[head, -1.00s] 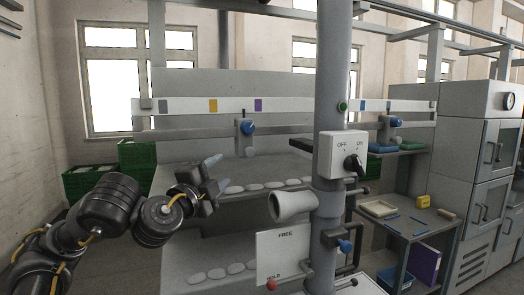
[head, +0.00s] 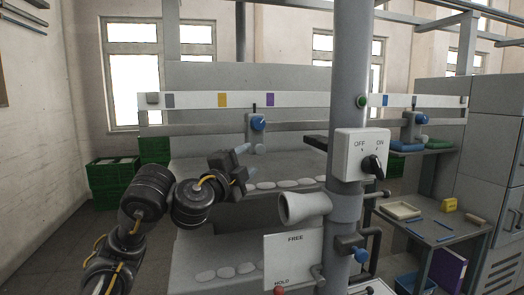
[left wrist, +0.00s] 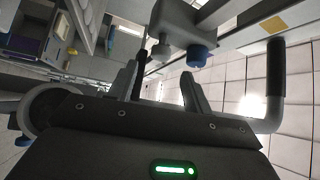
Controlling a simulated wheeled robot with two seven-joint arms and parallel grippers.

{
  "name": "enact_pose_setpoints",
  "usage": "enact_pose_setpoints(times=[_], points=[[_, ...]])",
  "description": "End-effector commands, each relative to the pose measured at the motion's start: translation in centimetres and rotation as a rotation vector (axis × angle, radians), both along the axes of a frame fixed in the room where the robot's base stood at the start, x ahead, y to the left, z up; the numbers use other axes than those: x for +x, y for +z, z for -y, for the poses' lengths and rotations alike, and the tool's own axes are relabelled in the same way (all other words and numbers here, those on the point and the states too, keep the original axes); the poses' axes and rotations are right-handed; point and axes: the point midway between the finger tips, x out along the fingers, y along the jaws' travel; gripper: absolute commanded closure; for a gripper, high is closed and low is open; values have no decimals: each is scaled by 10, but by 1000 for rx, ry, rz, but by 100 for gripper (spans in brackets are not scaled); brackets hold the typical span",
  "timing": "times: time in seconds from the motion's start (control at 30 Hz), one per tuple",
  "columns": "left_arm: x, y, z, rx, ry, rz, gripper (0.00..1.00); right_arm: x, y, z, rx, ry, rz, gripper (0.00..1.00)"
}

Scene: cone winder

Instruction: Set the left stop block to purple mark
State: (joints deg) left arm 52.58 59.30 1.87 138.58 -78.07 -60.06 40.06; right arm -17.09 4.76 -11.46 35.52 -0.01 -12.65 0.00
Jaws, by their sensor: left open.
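The left stop block (head: 251,135) is a grey block with a blue knob (head: 258,124), hanging on the rail below the white scale strip (head: 190,101). Its dark pointer stands between the yellow mark (head: 222,100) and the purple mark (head: 270,100), nearer the purple one. My left gripper (head: 241,166) is open and empty, below and slightly left of the knob, apart from it. In the left wrist view the block (left wrist: 178,22) and blue knob (left wrist: 199,56) lie beyond the open fingertips (left wrist: 160,84). The right gripper is out of view.
A grey column (head: 347,90) with an OFF/ON switch box (head: 361,155) stands right of the block. A grey funnel (head: 303,207) and a FREE/HOLD panel (head: 292,258) sit below. A second blue-knobbed block (head: 416,126) is farther right. Green crates (head: 115,178) stand left.

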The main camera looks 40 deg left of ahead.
Motion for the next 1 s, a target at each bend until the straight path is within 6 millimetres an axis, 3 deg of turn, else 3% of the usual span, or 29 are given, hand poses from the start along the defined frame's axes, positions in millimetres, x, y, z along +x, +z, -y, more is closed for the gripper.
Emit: enact_pose_setpoints(times=[0.2,0.5,1.0], points=[[33,-1,-7,-14,-2,-3,50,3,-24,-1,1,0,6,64],[69,9,-14,-9,0,-3,50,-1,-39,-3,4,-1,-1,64],[80,13,-17,-3,2,-3,50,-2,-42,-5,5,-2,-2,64]])
